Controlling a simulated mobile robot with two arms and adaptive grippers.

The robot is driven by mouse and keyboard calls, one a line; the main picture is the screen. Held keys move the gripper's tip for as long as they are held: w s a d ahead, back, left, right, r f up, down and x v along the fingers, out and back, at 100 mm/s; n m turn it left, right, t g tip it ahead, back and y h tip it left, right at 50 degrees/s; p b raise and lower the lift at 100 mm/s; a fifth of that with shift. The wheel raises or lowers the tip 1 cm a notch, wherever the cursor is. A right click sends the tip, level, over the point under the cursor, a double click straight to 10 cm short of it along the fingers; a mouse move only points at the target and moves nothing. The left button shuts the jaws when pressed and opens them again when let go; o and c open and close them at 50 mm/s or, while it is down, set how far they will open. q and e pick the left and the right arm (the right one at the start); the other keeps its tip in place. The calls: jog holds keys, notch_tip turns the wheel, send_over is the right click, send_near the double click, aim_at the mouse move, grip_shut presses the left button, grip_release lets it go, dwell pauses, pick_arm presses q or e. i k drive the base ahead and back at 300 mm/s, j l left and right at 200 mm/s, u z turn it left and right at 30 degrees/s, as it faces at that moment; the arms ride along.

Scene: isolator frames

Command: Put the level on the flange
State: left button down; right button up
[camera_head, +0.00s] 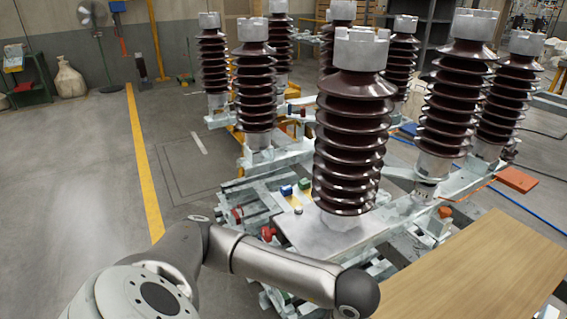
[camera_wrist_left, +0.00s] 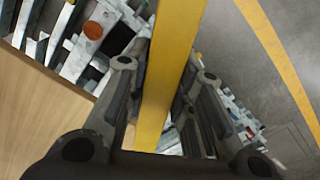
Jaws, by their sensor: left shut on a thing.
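My left gripper (camera_wrist_left: 164,72) is in the left wrist view, with one finger on each side of a long yellow bar, the level (camera_wrist_left: 173,50). It is shut on the level, which runs from the top edge down between the fingers. The head view shows my left arm low in the middle, but neither its gripper nor the level. Pale grey metal flanges cap the brown ribbed insulators; the nearest flange (camera_head: 361,50) tops the large insulator (camera_head: 352,135) in the middle. No level is seen on it. My right gripper is not in view.
A wooden tabletop (camera_head: 490,275) is at the lower right. Several other insulators stand behind and right of the nearest one on pale metal frames. Small blue (camera_head: 286,190) and green blocks lie by its base. Open floor with a yellow line (camera_head: 145,165) is at left.

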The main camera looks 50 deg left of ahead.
aim_at(298, 236)
jog(key=j+z, duration=0.1)
jog(key=z, duration=0.25)
jog(key=k+z, duration=0.15)
jog(key=z, duration=0.2)
jog(key=k+j+z, duration=0.25)
jog(key=j, duration=0.35)
jog(key=k+j+z, duration=0.25)
jog(key=j, duration=0.25)
jog(key=k+j+z, duration=0.2)
jog(key=k+j, duration=0.55)
